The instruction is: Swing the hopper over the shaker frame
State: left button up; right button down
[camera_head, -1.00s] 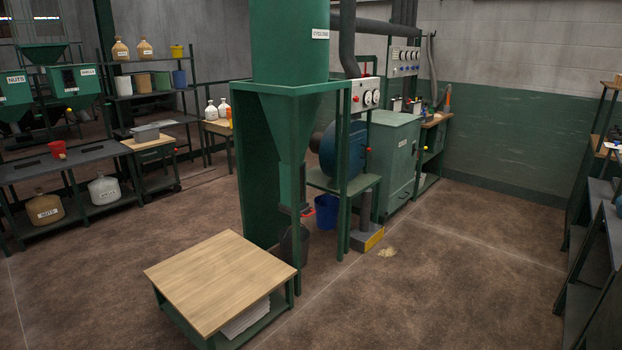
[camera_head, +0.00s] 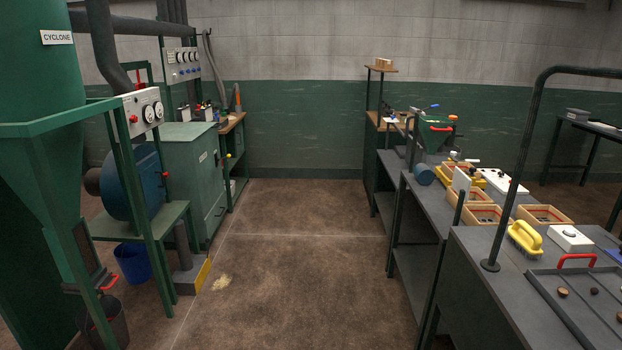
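A small green hopper (camera_head: 436,136) with a red handle on its front stands at the far part of the right-hand bench. A blue-tipped lever shows above it. A yellow frame-like piece (camera_head: 462,174) sits on the bench just nearer than the hopper; I cannot tell for sure whether it is the shaker frame. The hopper appears behind and to the left of this piece, not over it, though the parts are small and overlap. Neither of my grippers shows in this view.
The right-hand bench (camera_head: 480,285) carries wooden trays (camera_head: 544,214), a yellow-handled brush (camera_head: 524,237), a white box (camera_head: 570,238) and a dark tray with a red handle (camera_head: 577,260). A dark bent pipe rises from it. The green cyclone (camera_head: 38,150) stands left.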

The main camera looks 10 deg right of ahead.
aim_at(434, 130)
jog(key=i+z, duration=0.45)
jog(key=i, duration=1.1)
jog(key=i+l+u, duration=0.1)
jog(key=i, duration=0.3)
jog(key=i+l, duration=0.2)
jog(key=i, duration=0.2)
jog(key=i+l+u, duration=0.15)
jog(key=i, duration=0.2)
